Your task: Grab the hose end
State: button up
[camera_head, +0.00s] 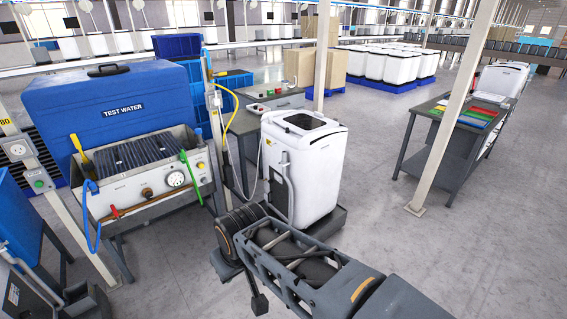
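Several hoses show, and which one the task means I cannot tell. A grey hose (290,190) runs up the left side of a white washing machine (318,170). A blue hose (92,225) loops down at the left end of the test bench's metal trough (130,190). A yellow hose (236,101) curves from a post behind the bench, and a short green hose (189,166) lies over the trough's right side. My arm reaches in from the bottom right, in front of the washing machine and apart from the hoses. I cannot make out my gripper's fingers.
A blue tank (115,105) marked TEST WATER stands behind the trough. A white post (455,110) and a dark table (440,150) with coloured trays stand at right. A grey worktable (250,118) is behind the washing machine.

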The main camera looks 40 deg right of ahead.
aim_at(284, 161)
jog(key=z, duration=1.65)
jog(key=i, duration=1.9)
jog(key=u, duration=2.85)
